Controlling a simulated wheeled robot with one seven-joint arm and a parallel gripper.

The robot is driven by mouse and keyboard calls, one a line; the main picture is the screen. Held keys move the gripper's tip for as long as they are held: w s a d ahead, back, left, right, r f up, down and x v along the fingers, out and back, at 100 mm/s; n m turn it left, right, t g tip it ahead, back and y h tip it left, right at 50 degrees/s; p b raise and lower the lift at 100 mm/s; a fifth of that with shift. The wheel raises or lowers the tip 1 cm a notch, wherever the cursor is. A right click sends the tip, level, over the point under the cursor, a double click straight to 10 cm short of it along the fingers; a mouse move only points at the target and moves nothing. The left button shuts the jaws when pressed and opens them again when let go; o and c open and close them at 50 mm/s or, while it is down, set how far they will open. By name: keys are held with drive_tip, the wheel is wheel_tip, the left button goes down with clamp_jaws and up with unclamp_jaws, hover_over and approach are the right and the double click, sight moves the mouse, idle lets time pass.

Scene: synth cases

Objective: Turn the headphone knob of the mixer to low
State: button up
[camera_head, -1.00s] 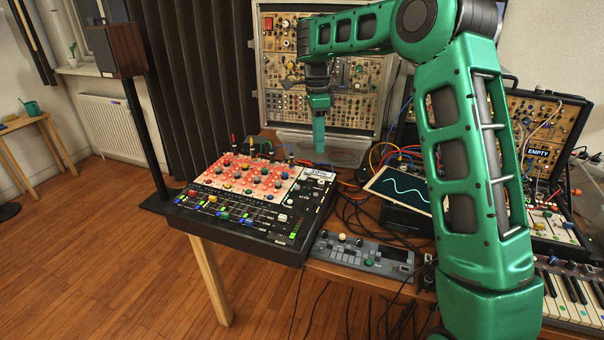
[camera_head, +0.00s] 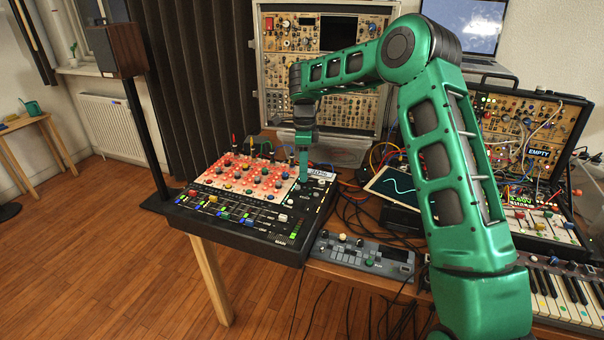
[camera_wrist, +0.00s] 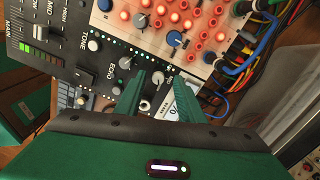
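The mixer (camera_head: 262,234) is a black desk unit with a red-and-white knob panel and a row of faders, on the table's left end. My gripper (camera_head: 303,179) points down at the right part of its top, near a white label. In the wrist view my gripper (camera_wrist: 157,77) has its two green fingers apart, with a small grey knob (camera_wrist: 158,78) between the tips. I cannot tell whether the fingers touch it. Other small knobs sit left of the fingers, by the lettering ECHO and TONE. Which one is the headphone knob is not readable.
Coloured cables (camera_wrist: 240,70) plug in beside the red panel. A grey control box (camera_head: 362,254) lies in front, and a tablet-like screen (camera_head: 396,188) stands right of the mixer. Modular racks stand behind and right. Open floor lies left of the table.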

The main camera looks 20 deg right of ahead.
drive_tip(key=shift+f, duration=0.55)
clamp_jaws()
